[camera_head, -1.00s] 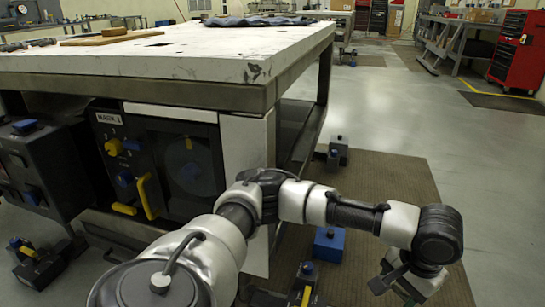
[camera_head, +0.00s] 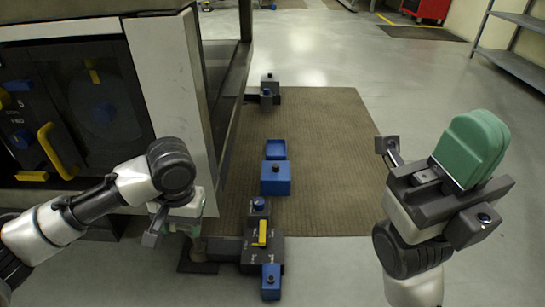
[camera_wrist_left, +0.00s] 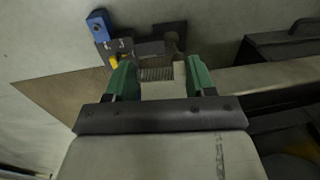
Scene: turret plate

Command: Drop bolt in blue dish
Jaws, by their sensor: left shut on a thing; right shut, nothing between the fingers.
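My left gripper (camera_head: 178,222) is low beside the white cabinet panel. In the left wrist view its green fingers (camera_wrist_left: 160,75) are shut on a pale piece with a ridged grey part (camera_wrist_left: 157,74), which I take for the bolt; its far end is hard to make out. The blue dish (camera_head: 276,149) is a small open box on the brown mat, right of and beyond my left gripper, apart from it. My right gripper (camera_head: 478,148) is at the right, its green fingers shut together, empty and pointing up.
A blue block with a black knob (camera_head: 275,180) stands just in front of the dish. A dark control box with a yellow handle (camera_head: 262,238) is nearer. The cabinet panel (camera_head: 172,90) rises at left. The mat (camera_head: 330,165) is clear on the right.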

